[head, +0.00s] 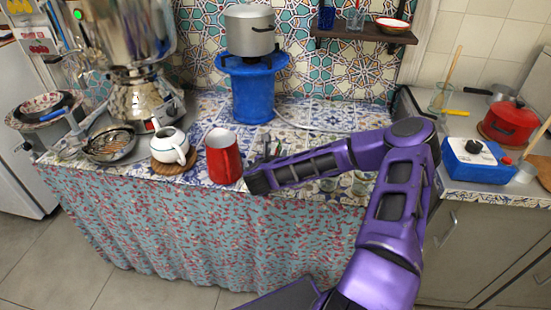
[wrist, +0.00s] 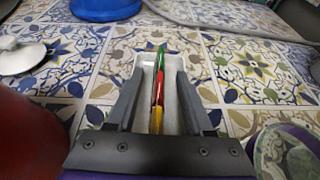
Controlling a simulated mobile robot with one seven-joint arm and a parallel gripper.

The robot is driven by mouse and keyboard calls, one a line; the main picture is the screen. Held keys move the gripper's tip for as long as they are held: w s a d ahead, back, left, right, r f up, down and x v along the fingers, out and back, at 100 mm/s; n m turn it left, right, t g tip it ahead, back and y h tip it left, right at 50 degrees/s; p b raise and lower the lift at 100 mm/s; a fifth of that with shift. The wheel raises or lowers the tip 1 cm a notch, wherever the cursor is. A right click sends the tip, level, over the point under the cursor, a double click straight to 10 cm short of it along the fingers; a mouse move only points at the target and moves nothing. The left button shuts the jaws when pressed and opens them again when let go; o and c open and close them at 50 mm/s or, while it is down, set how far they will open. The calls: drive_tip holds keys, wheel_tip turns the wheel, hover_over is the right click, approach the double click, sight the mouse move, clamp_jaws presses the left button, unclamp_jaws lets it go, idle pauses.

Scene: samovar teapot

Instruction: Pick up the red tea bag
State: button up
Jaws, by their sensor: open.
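The red tea bag (wrist: 159,88) stands on edge in a small white tray (wrist: 190,108) on the tiled counter, in the wrist view. It is in line between a green tea bag (wrist: 161,56) at the far side and a yellow one (wrist: 156,121) at the near side. My gripper (wrist: 160,74) is open, with one finger on each side of the row of bags. Whether the fingers touch the tray or sit above it, I cannot tell. In the head view my gripper (head: 266,160) hangs at the counter's front, and the bags cannot be made out there.
A red pitcher (head: 223,157) stands close on the left, also at the wrist view's left edge (wrist: 28,135). A white teapot (head: 168,147) is farther left. A blue burner stand (head: 252,90) is behind. A glass (wrist: 284,153) is close on the right.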

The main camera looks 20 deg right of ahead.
clamp_jaws()
idle(0.5)
